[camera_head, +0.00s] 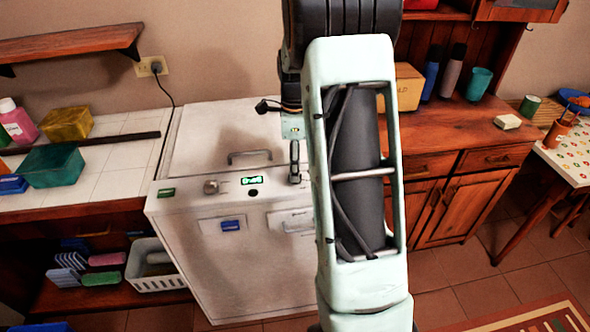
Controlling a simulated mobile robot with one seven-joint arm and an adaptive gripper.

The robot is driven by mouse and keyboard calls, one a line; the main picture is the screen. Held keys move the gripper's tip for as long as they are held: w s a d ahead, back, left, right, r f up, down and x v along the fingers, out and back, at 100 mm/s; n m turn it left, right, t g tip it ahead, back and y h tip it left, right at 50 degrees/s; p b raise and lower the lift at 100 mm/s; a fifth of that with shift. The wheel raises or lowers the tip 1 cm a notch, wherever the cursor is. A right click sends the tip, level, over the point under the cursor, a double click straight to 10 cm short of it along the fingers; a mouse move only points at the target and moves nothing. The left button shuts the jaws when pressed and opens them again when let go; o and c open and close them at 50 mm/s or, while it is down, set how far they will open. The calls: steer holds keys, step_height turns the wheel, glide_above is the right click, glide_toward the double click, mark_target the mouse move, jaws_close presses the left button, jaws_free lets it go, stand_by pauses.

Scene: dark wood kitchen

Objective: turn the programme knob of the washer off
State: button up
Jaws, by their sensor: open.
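The white top-lid washer (185,235) stands in the middle of the view. Its round grey programme knob (211,187) is on the left part of the control panel, and its pointer setting is too small to read. A lit green display (257,181) and a dark round button lie to the right of the knob. My gripper (295,177) is open and points down over the right part of the panel, to the right of the knob and display and apart from the knob. My arm hides the washer's right side.
A lid handle (250,156) stands up behind the panel. A tiled counter (120,180) with boxes and a pink bottle (17,122) adjoins on the left. A wooden shelf (70,43) hangs above it. A wooden cabinet (465,150) stands at the right.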

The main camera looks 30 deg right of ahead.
steer(key=shift+f, duration=1.05)
steer(key=c, duration=1.2)
steer(key=shift+o, duration=0.2)
